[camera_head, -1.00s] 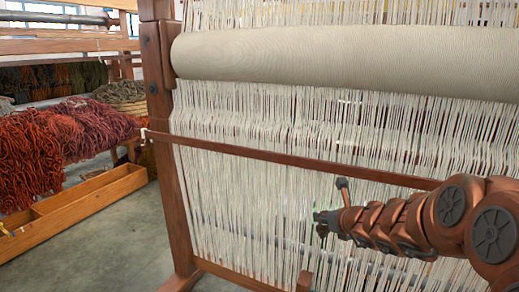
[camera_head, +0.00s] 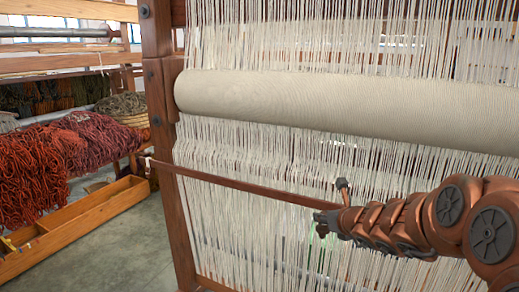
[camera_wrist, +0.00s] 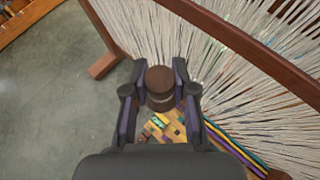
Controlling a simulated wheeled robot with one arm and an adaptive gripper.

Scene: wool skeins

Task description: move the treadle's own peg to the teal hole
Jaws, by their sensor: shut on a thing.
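In the wrist view my gripper (camera_wrist: 160,88) is shut on a dark brown, round-topped peg (camera_wrist: 159,76), with one finger on each side of it. Below the peg lies a patchwork of small coloured squares (camera_wrist: 172,130) in yellow, purple, brown and teal. A teal-green patch (camera_wrist: 158,121) shows there, partly hidden by my gripper; I cannot tell whether it is a hole. In the head view my gripper (camera_head: 322,221) reaches in from the right in front of the loom's threads; the peg cannot be made out there. The treadle is not clearly identifiable.
Pale warp threads (camera_head: 235,240) hang close behind my gripper. A wooden bar (camera_head: 235,187) crosses in front of them towards my gripper. A cloth roll (camera_head: 300,103) lies above. Coloured cords (camera_wrist: 235,149) run at the lower right. Floor (camera_wrist: 50,95) is open at left.

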